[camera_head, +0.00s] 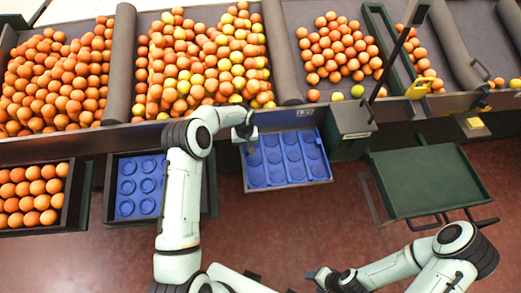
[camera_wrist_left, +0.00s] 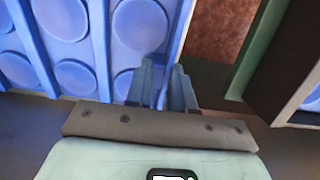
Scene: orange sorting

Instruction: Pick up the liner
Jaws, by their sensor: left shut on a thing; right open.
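A blue liner (camera_head: 271,182) with round recesses lies at mid-picture in the head view, below the bin front. It fills the left of the left wrist view (camera_wrist_left: 97,50). My left gripper (camera_head: 246,132) is at its upper left corner; in the left wrist view the fingers (camera_wrist_left: 162,92) are shut on the liner's edge wall. Whether anything supports the liner from below is hidden. A second blue liner (camera_head: 140,186) lies in a dark crate (camera_head: 111,190) to the left. My right gripper (camera_head: 318,279) is low in the head view, open and away from the liners.
Sloped bins full of oranges run along the back, split by grey dividers (camera_head: 121,65). A crate of oranges (camera_head: 68,208) stands at far left. A green cart (camera_head: 428,182) stands at right. Open red floor (camera_head: 300,215) lies in front of the held liner.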

